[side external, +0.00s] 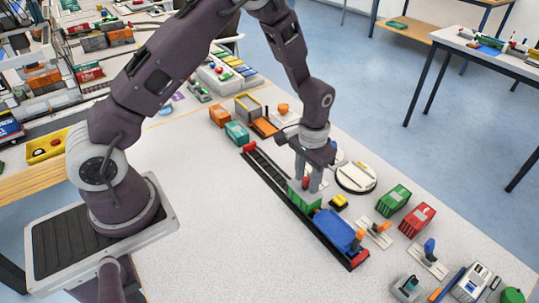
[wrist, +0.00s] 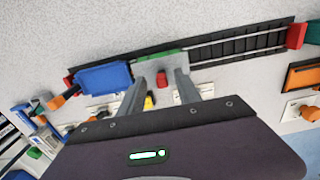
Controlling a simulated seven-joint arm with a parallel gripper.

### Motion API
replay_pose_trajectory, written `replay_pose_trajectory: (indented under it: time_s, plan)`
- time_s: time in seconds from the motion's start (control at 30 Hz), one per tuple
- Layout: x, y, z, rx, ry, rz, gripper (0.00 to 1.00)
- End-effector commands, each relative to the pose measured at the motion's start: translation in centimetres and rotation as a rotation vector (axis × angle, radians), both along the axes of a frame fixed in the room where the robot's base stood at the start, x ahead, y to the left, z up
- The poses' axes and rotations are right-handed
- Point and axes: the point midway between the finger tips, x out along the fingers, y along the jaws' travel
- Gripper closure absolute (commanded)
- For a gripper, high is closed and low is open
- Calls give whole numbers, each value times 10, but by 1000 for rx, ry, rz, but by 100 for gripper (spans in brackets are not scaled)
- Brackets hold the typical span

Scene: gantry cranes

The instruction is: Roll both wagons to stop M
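A black track (side external: 272,176) runs diagonally across the light table, with a red end block at each end. A green wagon (side external: 304,197) stands on it toward the lower right. A blue wagon (side external: 337,229) stands beside it, closer to the lower-right end; it also shows in the wrist view (wrist: 104,77). My gripper (side external: 307,182) is down over the green wagon. In the wrist view its fingers are apart, with a red knob (wrist: 162,78) between them and gaps visible beside it. Most of the green wagon is hidden there. I cannot make out a stop marked M.
A round white disc (side external: 356,178), a yellow block (side external: 339,201), a green container (side external: 393,200) and a red container (side external: 417,219) stand right of the track. Orange (side external: 219,115) and teal (side external: 237,133) containers stand near its far end. The table left of the track is clear.

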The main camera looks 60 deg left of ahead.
Motion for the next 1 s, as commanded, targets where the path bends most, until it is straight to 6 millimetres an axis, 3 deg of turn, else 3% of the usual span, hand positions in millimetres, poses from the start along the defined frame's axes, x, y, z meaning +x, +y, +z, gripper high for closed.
replay_pose_trajectory:
  time_s: [0.5,0.87,0.93,1.0]
  plan:
    - [0,0,63,0,-2,0,60]
    - [0,0,71,0,0,0,60]
    - [-3,1,83,-1,-15,1,60]
    - [-11,2,116,-6,-56,2,60]
